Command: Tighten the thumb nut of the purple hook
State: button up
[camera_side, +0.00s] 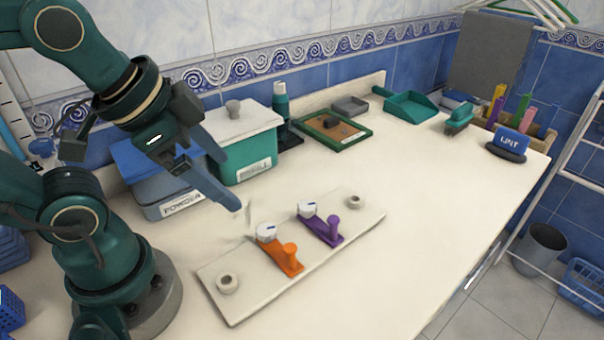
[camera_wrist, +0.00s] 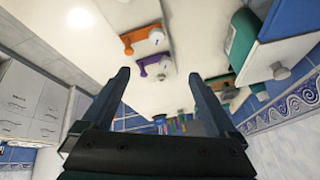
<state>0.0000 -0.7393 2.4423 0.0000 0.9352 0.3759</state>
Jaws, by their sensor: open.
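The purple hook (camera_side: 325,229) is fixed on a pale board (camera_side: 349,237) lying on the counter. Its white thumb nut (camera_side: 307,209) with a dark mark sits at its back end. An orange hook (camera_side: 285,260) with a like white nut (camera_side: 266,233) stands to its left. My gripper (camera_side: 230,180) is open and empty, above the counter, up and left of both hooks. In the wrist view the purple hook (camera_wrist: 152,62) and its nut (camera_wrist: 166,67) lie beyond my spread fingers (camera_wrist: 160,78), beside the orange hook (camera_wrist: 138,36). Nothing touches either nut.
A blue-lidded powder box (camera_side: 180,203) and a green box (camera_side: 250,164) with a white knobbed lid stand close behind my gripper. A framed tray (camera_side: 343,142), a teal dustpan (camera_side: 409,107) and a lint brush (camera_side: 509,141) lie farther back. The counter right of the board is clear.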

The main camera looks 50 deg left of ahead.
jog(key=n, duration=0.2)
jog(key=f+n, duration=0.1)
jog(key=n, duration=0.1)
jog(key=shift+s+f, duration=0.1)
jog(key=shift+s, duration=0.1)
dwell(1.2)
